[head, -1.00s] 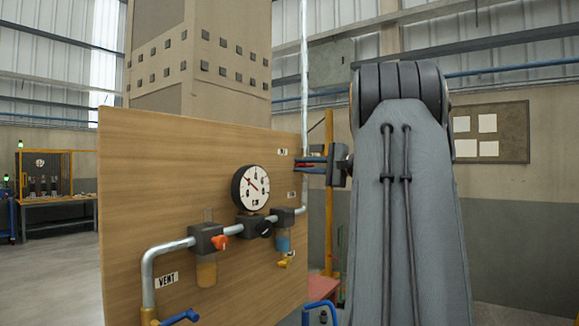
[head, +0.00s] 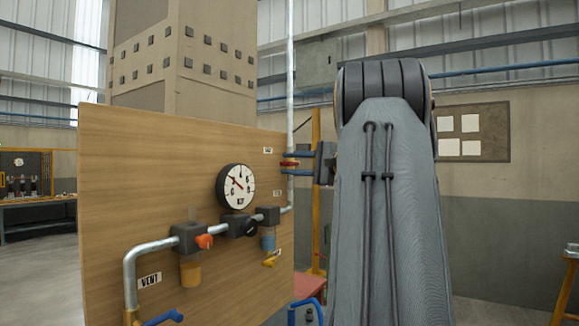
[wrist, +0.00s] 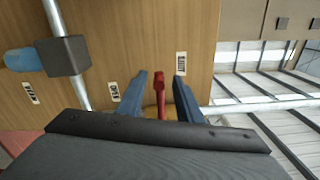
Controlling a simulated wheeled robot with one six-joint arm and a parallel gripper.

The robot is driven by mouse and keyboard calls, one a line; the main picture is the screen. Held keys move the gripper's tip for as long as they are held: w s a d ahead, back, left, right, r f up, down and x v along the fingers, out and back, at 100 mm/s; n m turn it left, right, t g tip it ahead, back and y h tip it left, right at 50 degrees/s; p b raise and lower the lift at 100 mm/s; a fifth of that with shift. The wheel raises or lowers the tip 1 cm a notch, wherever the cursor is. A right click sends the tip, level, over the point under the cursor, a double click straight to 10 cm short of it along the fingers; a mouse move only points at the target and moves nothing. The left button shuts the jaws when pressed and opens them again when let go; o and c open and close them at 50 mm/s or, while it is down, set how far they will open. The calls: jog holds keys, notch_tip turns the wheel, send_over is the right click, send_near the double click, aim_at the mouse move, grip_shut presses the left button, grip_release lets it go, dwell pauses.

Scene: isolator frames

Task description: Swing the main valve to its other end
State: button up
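The main valve's red handle (head: 289,164) is at the upper right edge of the wooden panel (head: 150,180). In the wrist view the red handle (wrist: 158,92) stands between the two blue fingers of my gripper (wrist: 160,88), with a gap on each side. My gripper (head: 297,164) also shows in the head view, reaching in from the right, one finger above and one below the handle. It is open. The valve body is mostly hidden behind the fingers and the handle.
The panel carries a gauge (head: 236,187), a grey pipe (head: 131,275), an orange knob (head: 204,241), a yellow handle (head: 270,259) and a blue lever (head: 164,317). Several small labels mark it. A cardboard-coloured column (head: 190,60) stands behind.

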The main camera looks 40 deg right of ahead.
jog(key=b+v, duration=0.2)
jog(key=v, duration=0.5)
dwell(0.5)
